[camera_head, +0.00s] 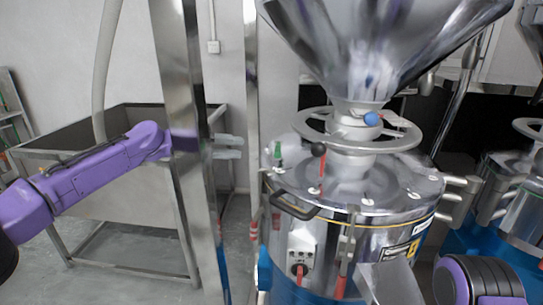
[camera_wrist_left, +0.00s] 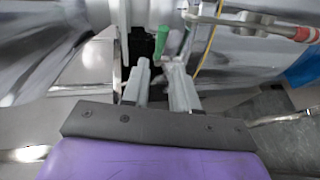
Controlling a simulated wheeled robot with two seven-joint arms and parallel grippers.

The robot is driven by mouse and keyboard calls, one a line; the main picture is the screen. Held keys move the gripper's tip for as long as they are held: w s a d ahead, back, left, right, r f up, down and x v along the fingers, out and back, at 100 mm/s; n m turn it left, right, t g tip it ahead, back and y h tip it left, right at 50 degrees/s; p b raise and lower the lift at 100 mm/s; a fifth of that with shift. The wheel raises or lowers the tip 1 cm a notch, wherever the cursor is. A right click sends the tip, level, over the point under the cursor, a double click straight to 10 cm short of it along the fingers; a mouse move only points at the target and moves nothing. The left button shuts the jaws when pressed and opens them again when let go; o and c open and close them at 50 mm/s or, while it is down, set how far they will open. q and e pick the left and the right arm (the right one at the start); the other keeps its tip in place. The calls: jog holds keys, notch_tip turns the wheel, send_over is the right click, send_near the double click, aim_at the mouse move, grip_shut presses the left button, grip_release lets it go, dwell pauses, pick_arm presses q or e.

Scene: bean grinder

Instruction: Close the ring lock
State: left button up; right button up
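The steel grinder (camera_head: 350,190) stands right of centre. A ring-shaped metal handwheel (camera_head: 312,124) sits around its neck below the hopper. A small green handle (camera_head: 277,151) stands upright at the lid's left edge; it also shows in the left wrist view (camera_wrist_left: 161,40), just beyond my fingertips. I cannot tell which part is the ring lock. My left gripper (camera_head: 229,147) is open and empty, left of the green handle and apart from it in the head view. In the left wrist view its two fingers (camera_wrist_left: 160,70) have a gap between them. My right gripper is not in view.
A large steel bin (camera_head: 110,190) stands behind at left. The shiny hopper (camera_head: 375,45) rises above the grinder.

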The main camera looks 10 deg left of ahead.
aim_at(270, 162)
pick_arm(q)
jog(key=p+x, duration=0.1)
jog(key=x, duration=0.9)
jog(key=shift+w+d+f+p, duration=0.15)
jog(key=shift+w+d+p, duration=0.05)
jog(key=shift+p, duration=0.2)
grip_shut()
jog(key=shift+a, duration=0.15)
